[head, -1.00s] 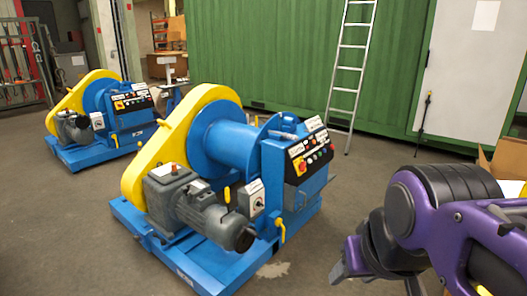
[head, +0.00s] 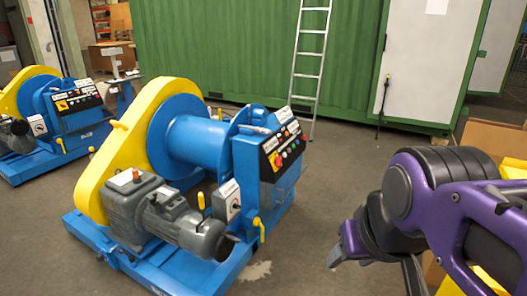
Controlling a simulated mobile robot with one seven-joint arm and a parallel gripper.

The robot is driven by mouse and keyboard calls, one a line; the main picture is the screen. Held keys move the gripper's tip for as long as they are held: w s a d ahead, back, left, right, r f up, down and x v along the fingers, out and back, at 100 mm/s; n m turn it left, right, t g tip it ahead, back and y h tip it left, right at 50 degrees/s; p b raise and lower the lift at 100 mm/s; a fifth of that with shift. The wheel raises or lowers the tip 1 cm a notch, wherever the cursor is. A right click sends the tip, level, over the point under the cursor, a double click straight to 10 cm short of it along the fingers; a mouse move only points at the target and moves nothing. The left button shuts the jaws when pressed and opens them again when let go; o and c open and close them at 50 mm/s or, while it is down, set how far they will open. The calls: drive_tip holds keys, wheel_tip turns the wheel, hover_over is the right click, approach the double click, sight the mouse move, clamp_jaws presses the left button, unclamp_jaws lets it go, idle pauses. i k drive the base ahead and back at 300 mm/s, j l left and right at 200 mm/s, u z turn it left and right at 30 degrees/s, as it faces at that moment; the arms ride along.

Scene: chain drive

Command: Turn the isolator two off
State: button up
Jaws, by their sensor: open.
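The near blue winch (head: 195,140) has a grey-white switch box with a dark knob (head: 235,205) low on its side, beside the motor. Its sloping control panel carries a red knob on a yellow plate (head: 275,161). The far winch (head: 85,125) at left has a similar switch box (head: 38,127) and a similar red-and-yellow knob (head: 62,105). The labels are too small to read, so I cannot tell which is isolator two, nor the knob positions. My gripper (head: 376,268) is at lower right, open, apart from both winches; its fingers are partly cut off or hidden.
A grey motor (head: 180,220) and yellow handles (head: 260,228) stick out from the near winch. A ladder (head: 310,60) leans on the green container (head: 220,45) behind. Cardboard boxes (head: 490,140) stand at right. Floor (head: 345,165) is clear right of the near winch.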

sight(278, 161)
drive_tip(key=i+l+u, duration=0.1)
drive_tip(key=i+l, duration=0.4)
drive_tip(key=i, duration=0.3)
drive_tip(key=i+l+u, duration=0.1)
drive_tip(key=i+l, duration=0.45)
drive_tip(key=i, duration=0.2)
drive_tip(key=i+l, duration=0.65)
drive_tip(key=i+j+u, duration=0.05)
drive_tip(key=i, duration=0.05)
